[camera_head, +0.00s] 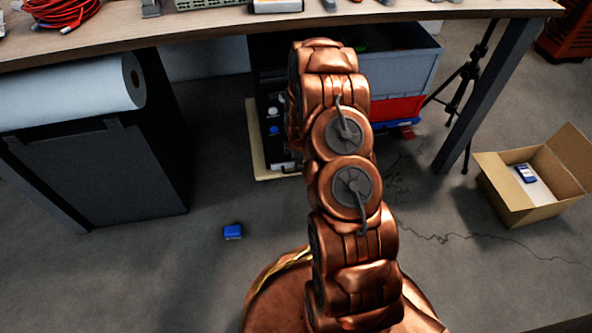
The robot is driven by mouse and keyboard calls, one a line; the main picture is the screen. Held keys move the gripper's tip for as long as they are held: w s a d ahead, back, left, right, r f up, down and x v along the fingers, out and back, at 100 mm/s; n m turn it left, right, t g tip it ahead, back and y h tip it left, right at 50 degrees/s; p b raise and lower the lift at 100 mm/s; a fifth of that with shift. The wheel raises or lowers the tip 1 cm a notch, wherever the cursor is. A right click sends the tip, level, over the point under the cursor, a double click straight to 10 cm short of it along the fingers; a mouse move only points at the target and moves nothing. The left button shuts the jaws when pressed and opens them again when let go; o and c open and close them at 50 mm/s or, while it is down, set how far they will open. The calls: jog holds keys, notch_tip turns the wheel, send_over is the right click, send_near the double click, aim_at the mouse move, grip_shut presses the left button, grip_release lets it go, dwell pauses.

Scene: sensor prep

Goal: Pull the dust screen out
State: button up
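I cannot make out a dust screen. Under the workbench stands a dark unit with round knobs (273,122), on a pale board (257,155); my copper arm rises in front of it and covers much of it. My gripper does not show; the far end of my arm points toward the space under the bench, and what lies behind it is hidden.
The workbench (220,28) spans the back, with a red cable coil (60,12) on top. Below are a dark cabinet (100,170), a white roll (70,92) and a grey bin (405,75). A blue block (233,232) lies on the floor; an open cardboard box (512,205) stands right.

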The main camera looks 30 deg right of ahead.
jog(key=f+b, duration=0.1)
jog(key=f, duration=0.3)
jog(key=w+f+b, duration=0.1)
jog(key=f, duration=0.1)
jog(key=shift+d+f+b, duration=0.25)
jog(key=shift+f+b, duration=0.05)
jog(key=shift+f, duration=0.05)
jog(key=shift+c, duration=0.4)
grip_shut()
